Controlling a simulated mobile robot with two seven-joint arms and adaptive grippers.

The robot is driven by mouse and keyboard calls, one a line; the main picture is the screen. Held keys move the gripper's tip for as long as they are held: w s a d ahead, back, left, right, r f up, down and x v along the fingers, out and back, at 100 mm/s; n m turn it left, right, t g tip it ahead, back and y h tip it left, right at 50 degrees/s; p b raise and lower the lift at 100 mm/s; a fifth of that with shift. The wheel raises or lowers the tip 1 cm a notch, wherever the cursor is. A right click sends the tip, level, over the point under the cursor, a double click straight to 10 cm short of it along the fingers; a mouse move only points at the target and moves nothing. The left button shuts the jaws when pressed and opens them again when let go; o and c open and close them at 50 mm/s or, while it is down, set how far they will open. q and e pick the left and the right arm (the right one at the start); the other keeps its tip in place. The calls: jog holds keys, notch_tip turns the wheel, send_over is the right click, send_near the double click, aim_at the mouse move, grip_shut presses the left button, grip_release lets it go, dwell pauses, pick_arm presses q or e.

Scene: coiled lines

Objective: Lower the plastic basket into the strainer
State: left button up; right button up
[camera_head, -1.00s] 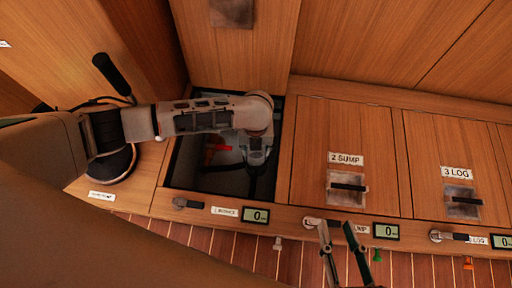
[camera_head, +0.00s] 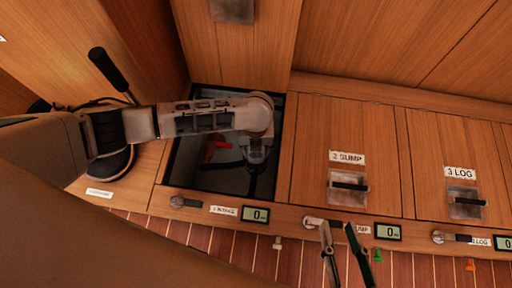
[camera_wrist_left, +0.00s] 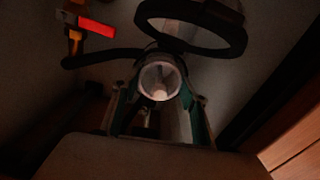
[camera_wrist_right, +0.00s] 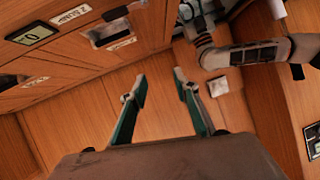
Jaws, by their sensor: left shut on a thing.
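My left gripper (camera_head: 257,165) reaches down into the open first compartment. In the left wrist view its teal fingers (camera_wrist_left: 159,100) are shut on a pale, round, cup-like piece (camera_wrist_left: 160,79), which looks like the plastic basket. A dark ring (camera_wrist_left: 232,38) lies just beyond the basket, at the top of that view. I cannot tell clearly which part is the strainer or whether the basket is inside it; the space is dark. My right gripper (camera_head: 338,228) is open and empty above the front edge, and its spread fingers show in the right wrist view (camera_wrist_right: 160,80).
A valve with a red handle (camera_wrist_left: 97,27) and a dark hose (camera_wrist_left: 90,61) sit left of the basket. The compartment's walls and dark rim (camera_head: 285,125) are close around my left arm. Closed lids marked 2 SUMP (camera_head: 347,157) and 3 LOG (camera_head: 460,173) lie to the right.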

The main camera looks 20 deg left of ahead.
pick_arm(q)
jog(key=shift+s+f, duration=0.4)
pick_arm(e)
jog(key=shift+s+a+f+g, duration=0.15)
jog(key=shift+s+f, duration=0.3)
jog(key=shift+f, duration=0.25)
jog(key=shift+s+f+g, duration=0.15)
jog(key=shift+s+f, duration=0.25)
jog(key=shift+f, duration=0.3)
pick_arm(q)
jog(key=shift+w+r+p, duration=0.1)
jog(key=shift+r+p, duration=0.3)
jog(key=shift+p, duration=0.05)
pick_arm(e)
jog(key=shift+w+r, duration=0.35)
jog(key=shift+r, duration=0.3)
jog(key=shift+w+r, duration=0.15)
jog(key=shift+r, duration=0.05)
pick_arm(q)
jog(key=shift+w+r, duration=0.2)
pick_arm(e)
jog(key=shift+w+r, duration=0.25)
jog(key=shift+r, duration=0.25)
pick_arm(q)
jog(key=shift+w+r+p, duration=0.1)
jog(key=shift+p, duration=0.3)
pick_arm(e)
jog(key=shift+w+r, duration=0.1)
jog(key=shift+r, duration=0.05)
